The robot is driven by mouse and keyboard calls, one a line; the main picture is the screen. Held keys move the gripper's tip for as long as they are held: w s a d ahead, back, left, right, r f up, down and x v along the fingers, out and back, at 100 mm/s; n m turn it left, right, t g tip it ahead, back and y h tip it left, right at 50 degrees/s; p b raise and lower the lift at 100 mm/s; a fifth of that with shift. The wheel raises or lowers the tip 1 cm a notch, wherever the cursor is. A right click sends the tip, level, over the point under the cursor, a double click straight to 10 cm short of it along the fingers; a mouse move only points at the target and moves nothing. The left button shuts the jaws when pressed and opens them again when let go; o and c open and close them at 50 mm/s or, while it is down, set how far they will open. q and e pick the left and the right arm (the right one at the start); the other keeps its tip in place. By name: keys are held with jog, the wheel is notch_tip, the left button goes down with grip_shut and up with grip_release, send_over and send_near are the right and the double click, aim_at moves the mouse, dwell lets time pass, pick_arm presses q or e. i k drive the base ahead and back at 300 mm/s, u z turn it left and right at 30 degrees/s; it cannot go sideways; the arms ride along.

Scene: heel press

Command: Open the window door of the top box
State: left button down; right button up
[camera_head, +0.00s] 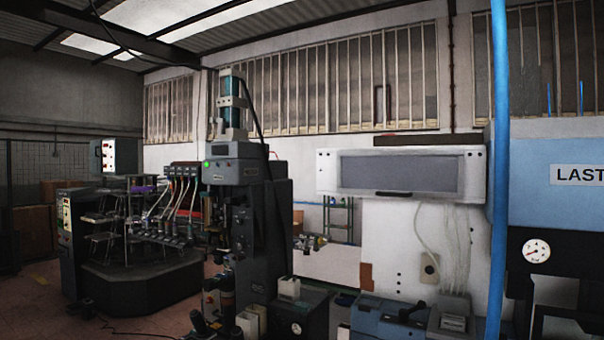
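The top box is a white box (325,180) on the right half of the view, mounted high against the wall. Its front carries a wide grey window door (398,172) in a white frame, which looks shut. A short dark strip, perhaps a handle (393,193), sits at the middle of the door's lower edge. Nothing covers the front of the box. Neither of my grippers can be made out in this view.
A tall dark press (235,180) stands to the left. Blue-grey equipment (390,313) is below the box, with cables (457,245) hanging between.

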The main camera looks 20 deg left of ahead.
aim_at(379, 172)
jog(key=u, duration=0.25)
jog(key=k, duration=0.65)
jog(key=u, duration=0.65)
jog(key=i, duration=0.8)
jog(key=u, duration=0.4)
jog(key=i, duration=1)
jog(key=z, duration=0.45)
